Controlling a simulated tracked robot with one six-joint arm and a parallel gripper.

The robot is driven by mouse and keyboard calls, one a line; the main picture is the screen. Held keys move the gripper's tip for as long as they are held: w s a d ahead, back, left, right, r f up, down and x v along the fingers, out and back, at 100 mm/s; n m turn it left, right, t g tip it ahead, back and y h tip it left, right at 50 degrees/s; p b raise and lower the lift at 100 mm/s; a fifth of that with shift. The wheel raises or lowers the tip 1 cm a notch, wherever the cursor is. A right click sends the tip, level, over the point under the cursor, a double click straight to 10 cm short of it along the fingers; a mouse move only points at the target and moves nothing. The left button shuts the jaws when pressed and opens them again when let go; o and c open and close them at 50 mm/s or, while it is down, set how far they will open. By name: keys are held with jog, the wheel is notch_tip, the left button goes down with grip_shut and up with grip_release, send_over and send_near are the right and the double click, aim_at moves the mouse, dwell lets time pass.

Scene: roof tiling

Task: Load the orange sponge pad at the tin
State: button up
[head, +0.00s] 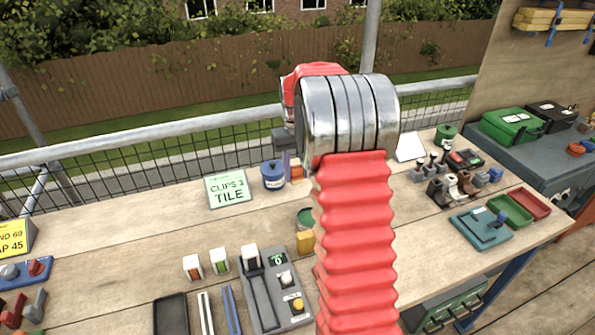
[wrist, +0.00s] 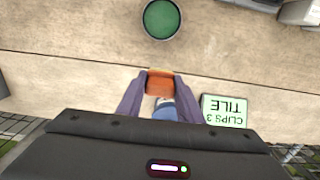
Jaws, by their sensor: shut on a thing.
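My gripper (wrist: 160,88) is shut on the orange sponge pad (wrist: 160,82), which sits between its two purple fingertips in the wrist view. The blue tin also shows in part behind the pad in the wrist view (wrist: 165,108). A round green-topped tin (wrist: 161,18) stands apart from the pad, at the top of the wrist view. In the head view that green tin (head: 305,216) is partly hidden by my arm.
A "CLIPS 3 TILE" sign (head: 229,189) stands left of the blue tin. A yellow block (head: 306,240) and a grey device with a lever (head: 275,290) lie nearer. Tools and trays (head: 510,210) crowd the right. Bare planks lie around the green tin in the wrist view.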

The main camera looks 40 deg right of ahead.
jog(key=shift+c, duration=0.7)
jog(key=shift+s+d+r, duration=0.2)
jog(key=shift+d+r, duration=0.05)
jog(key=shift+r, duration=0.3)
jog(key=s+a+f, duration=0.1)
jog(key=s, duration=0.7)
jog(key=shift+s+a+f, duration=0.3)
jog(key=shift+a, duration=0.05)
jog(key=shift+f, duration=3)
jog(key=shift+f, duration=0.55)
